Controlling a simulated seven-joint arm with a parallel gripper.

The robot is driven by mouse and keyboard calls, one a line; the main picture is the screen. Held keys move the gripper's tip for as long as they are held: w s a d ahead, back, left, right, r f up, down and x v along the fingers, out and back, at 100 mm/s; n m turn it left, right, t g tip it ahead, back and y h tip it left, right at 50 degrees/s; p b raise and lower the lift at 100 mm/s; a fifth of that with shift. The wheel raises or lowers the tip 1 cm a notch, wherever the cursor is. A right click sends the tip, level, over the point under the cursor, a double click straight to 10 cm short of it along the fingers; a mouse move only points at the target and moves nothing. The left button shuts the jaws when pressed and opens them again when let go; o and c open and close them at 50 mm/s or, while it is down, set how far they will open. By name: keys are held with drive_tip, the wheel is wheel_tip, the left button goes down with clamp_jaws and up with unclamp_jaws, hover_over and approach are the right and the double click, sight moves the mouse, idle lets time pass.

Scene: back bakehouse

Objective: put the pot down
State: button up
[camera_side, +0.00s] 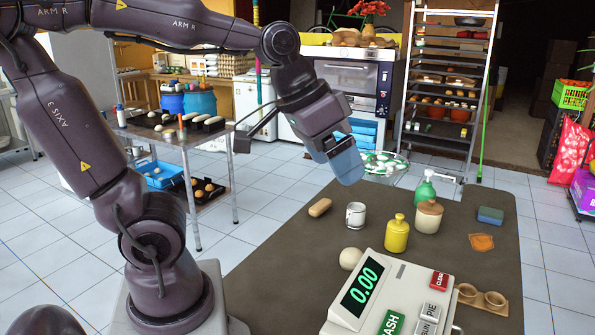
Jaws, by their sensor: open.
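A lidded stoneware pot (428,217), cream with a brown top, stands upright on the dark table (285,260). A yellow lidded container (397,235) stands upright just left of it and nearer the camera; I cannot tell which of the two is the pot meant. My gripper (347,167), with blue fingers, hangs in the air beyond these, up and to the left of them. It is open and touches neither. I see nothing held between the fingers, though they overlap from this side.
A white ball (350,259) and a till (400,290) are nearer. A sponge (490,215), orange cloth (481,242) and cup tray (505,306) lie right.

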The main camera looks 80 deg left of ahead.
drive_tip(key=shift+m+y, duration=0.4)
drive_tip(key=s, duration=0.3)
drive_tip(key=s+d+f, duration=0.1)
drive_tip(key=s, duration=0.1)
drive_tip(key=shift+s+d+f, duration=0.1)
drive_tip(key=shift+s, duration=0.25)
